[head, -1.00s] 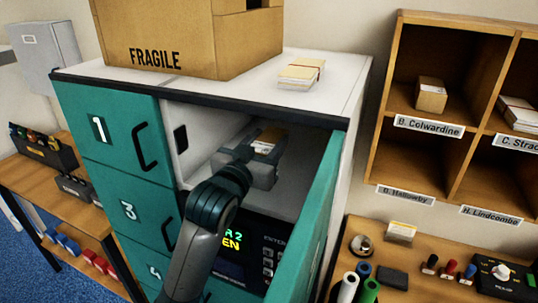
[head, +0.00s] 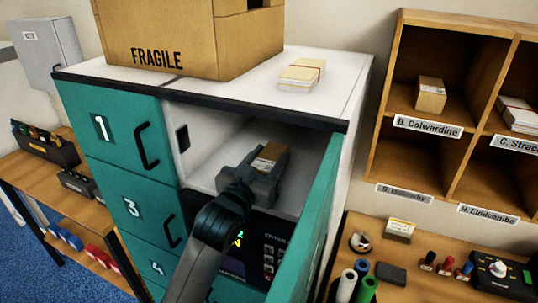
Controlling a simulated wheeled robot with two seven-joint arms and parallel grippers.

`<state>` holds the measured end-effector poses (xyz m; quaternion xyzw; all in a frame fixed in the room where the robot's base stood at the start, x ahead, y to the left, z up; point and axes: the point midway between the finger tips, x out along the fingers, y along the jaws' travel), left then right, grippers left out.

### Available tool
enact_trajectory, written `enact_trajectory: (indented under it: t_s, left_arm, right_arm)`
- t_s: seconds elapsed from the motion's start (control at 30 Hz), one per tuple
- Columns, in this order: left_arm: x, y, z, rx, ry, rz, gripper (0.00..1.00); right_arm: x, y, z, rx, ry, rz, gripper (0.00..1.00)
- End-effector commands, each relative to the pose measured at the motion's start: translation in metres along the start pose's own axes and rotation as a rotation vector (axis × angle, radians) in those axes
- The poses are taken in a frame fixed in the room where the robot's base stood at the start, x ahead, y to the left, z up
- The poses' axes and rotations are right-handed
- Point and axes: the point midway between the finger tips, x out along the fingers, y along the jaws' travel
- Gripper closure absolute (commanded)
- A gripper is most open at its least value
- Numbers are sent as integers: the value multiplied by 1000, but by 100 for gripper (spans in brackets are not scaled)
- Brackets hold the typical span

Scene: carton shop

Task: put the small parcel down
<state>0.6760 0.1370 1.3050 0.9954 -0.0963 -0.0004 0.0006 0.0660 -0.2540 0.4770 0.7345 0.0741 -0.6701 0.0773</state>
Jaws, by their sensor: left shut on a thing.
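The small parcel (head: 268,157) is a brown box with a pale label on top. It is inside the open locker compartment (head: 212,176) at the top right of the teal and white locker. My left gripper (head: 262,172) reaches in from the front and is shut on the parcel. The gripper hides the parcel's near side and underside, so I cannot tell whether it touches the compartment floor. My right gripper is not in view.
The open teal door (head: 311,225) stands to the right of my arm. A large FRAGILE carton (head: 180,45) and a banded stack of envelopes (head: 301,74) sit on the locker top. Wooden pigeonholes (head: 455,120) hang at the right, above a bench (head: 420,256) with stamps and rolls.

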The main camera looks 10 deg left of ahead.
Motion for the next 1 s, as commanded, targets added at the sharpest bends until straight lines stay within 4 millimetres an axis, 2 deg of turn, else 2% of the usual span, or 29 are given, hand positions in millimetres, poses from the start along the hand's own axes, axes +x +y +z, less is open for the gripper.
enact_trajectory:
  t_s: [0.3, 0.33, 0.4, 1.0]
  left_arm:
    - [0, 0, 2, 0, 1, 0, 82]
    - [0, 0, 3, 0, 0, 0, 52]
    - [0, 0, 2, 0, 0, 0, 36]
    - [4, -2, 0, 1, 0, 1, 36]
  right_arm:
    - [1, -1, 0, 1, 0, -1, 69]
    - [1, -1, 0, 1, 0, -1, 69]
    - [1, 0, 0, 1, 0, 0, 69]
    - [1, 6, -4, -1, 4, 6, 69]
